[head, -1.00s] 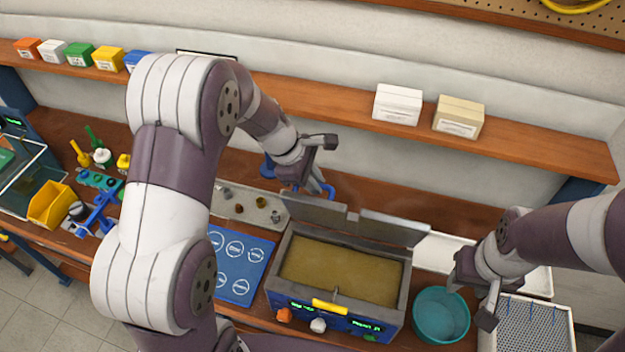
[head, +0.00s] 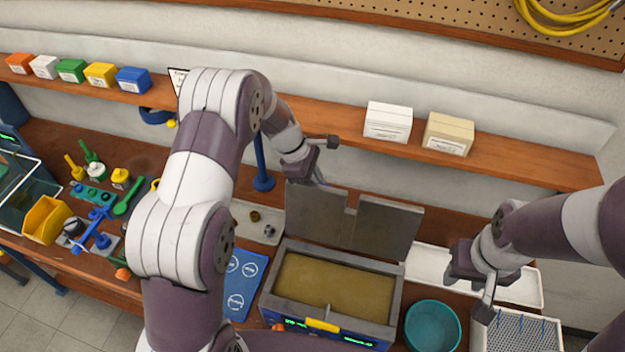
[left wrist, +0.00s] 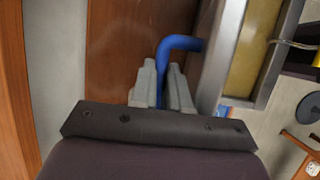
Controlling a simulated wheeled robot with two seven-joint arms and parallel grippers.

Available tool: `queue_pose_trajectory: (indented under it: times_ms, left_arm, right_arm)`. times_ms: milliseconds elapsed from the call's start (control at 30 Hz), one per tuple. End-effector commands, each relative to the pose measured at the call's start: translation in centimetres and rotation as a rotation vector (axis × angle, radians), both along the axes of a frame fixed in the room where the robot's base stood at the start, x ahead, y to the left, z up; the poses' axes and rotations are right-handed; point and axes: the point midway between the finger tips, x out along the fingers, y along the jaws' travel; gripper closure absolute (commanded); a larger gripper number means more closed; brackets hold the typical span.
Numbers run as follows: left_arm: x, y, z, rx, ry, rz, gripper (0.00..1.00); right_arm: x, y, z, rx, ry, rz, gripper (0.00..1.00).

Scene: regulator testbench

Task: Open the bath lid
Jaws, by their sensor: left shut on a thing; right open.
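The bath (head: 392,318) is a grey-rimmed box holding yellowish-brown liquid, with a yellow piece on its front edge. Its grey lid (head: 385,229) stands raised along the back rim, its broad inner face towards me and a notch in its upper edge. My left gripper (head: 320,178) is at the lid's top left edge, its tips partly hidden. In the left wrist view its fingers (left wrist: 163,90) are shut on a blue bent handle (left wrist: 185,43), beside the bath's metal edge. My right gripper (head: 478,290) is open and empty, right of the bath.
A teal bowl (head: 432,327) stands right of the bath, with a mesh rack (head: 520,332) and a white tray (head: 522,290) beyond. A blue mat (head: 243,285) lies left. A shelf with white (head: 388,122) and beige (head: 448,133) boxes runs behind the lid.

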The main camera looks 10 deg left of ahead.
Motion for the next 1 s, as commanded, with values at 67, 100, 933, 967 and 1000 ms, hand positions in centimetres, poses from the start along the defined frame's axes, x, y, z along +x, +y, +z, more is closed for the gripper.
queue_pose_trajectory:
  times_ms: [67,100,933,967,1000]
  left_arm:
    - [0.67,0.07,0.08,0.005,-0.013,0.001,1.0]
    - [0.72,0.07,0.05,0.005,-0.011,0.002,1.0]
    - [0.65,0.09,0.04,0.004,-0.007,0.004,0.6]
    - [0.65,0.1,0.05,0.003,-0.007,0.005,0.6]
    - [0.64,0.1,0.05,0.003,-0.007,0.005,0.6]
  right_arm:
    - [-0.01,0.0,0.04,0.0,0.0,0.0,0.57]
    - [-0.01,0.0,0.05,0.0,0.0,0.0,0.57]
    - [-0.01,0.0,0.04,0.0,0.0,0.0,0.57]
    - [-0.01,0.0,0.04,0.0,0.0,0.0,0.57]
    - [-0.01,0.0,0.05,0.0,0.0,0.0,0.57]
